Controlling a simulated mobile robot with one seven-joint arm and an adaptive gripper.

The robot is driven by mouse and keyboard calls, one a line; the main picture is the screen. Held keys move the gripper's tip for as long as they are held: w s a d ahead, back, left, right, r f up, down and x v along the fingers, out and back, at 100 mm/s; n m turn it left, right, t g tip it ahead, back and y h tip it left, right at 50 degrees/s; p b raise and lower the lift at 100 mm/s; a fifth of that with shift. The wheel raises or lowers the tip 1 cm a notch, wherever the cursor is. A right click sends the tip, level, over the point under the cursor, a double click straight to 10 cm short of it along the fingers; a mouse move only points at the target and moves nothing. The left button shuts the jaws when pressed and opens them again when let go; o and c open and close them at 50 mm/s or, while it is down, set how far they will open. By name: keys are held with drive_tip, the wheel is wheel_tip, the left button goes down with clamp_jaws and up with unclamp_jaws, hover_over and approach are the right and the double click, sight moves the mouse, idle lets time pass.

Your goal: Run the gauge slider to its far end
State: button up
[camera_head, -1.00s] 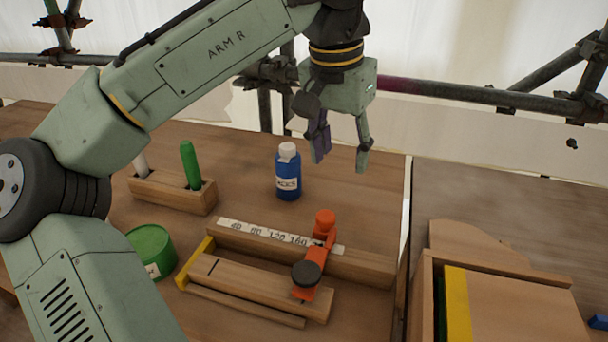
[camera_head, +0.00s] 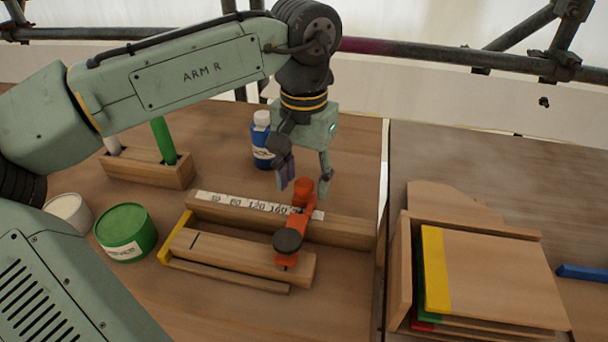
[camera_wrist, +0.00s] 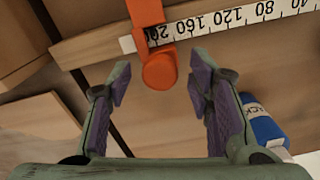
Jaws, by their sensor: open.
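The gauge is a wooden rail (camera_head: 345,232) with a white number scale (camera_head: 232,203), which also shows in the wrist view (camera_wrist: 240,18). An orange slider (camera_head: 294,222) sits across the rail near the high-number end, by the 200 mark in the wrist view. Its orange knob (camera_wrist: 159,70) lies ahead of and between my fingertips in the wrist view. A black knob (camera_head: 288,240) is on its near end. My gripper (camera_head: 305,184) is open and empty, just above and behind the orange knob. Whether the fingers flank the knob at its height is hard to tell.
A yellow end stop (camera_head: 177,238) is at the left of a wooden block. A blue bottle (camera_head: 262,142) stands close behind left of my gripper. A holder (camera_head: 150,170) with pens, a green tin (camera_head: 126,230) and stacked boards (camera_head: 490,270) flank the gauge.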

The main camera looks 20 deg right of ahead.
clamp_jaws()
idle(0.7)
